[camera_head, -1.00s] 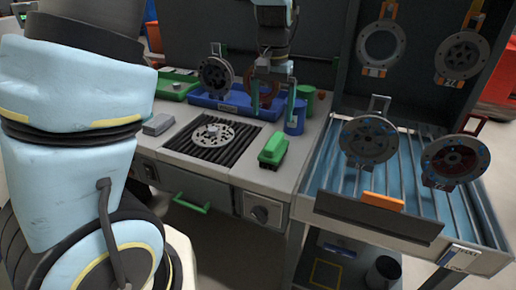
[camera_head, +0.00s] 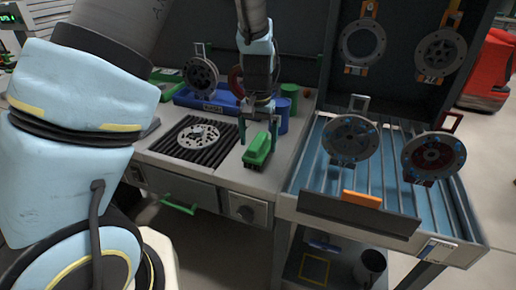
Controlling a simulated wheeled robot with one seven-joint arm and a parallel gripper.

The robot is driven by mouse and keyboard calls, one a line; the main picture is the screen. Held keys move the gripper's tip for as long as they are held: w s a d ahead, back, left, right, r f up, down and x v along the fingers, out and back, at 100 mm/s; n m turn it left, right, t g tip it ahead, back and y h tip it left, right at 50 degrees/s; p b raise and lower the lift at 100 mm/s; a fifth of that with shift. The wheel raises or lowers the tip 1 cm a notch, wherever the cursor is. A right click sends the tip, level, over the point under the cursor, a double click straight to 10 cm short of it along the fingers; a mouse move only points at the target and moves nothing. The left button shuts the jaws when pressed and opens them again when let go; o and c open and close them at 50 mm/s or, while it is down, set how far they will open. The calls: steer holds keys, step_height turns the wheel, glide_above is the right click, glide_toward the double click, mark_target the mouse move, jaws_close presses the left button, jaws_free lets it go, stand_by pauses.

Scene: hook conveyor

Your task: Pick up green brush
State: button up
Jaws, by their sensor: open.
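The green brush (camera_head: 258,148) lies on the grey workbench, right of the black ribbed mat and near the bench's front edge. My gripper (camera_head: 257,133) points down right at the brush, with one finger at its left and the other at its right. The fingers are open. I cannot tell whether they touch the brush. My arm hides part of the bench behind it.
A black ribbed mat (camera_head: 173,139) holds a metal disc (camera_head: 199,136). A blue tray (camera_head: 188,98), a blue cup (camera_head: 282,121) and a green cup (camera_head: 289,93) stand behind. Right is a rack (camera_head: 308,175) with hanging discs.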

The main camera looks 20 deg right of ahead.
mark_target(258, 140)
steer(key=shift+f, duration=0.55)
steer(key=c, duration=1.4)
step_height(258, 140, up, 10)
steer(key=shift+r+b, duration=0.1)
steer(key=shift+b, duration=0.65)
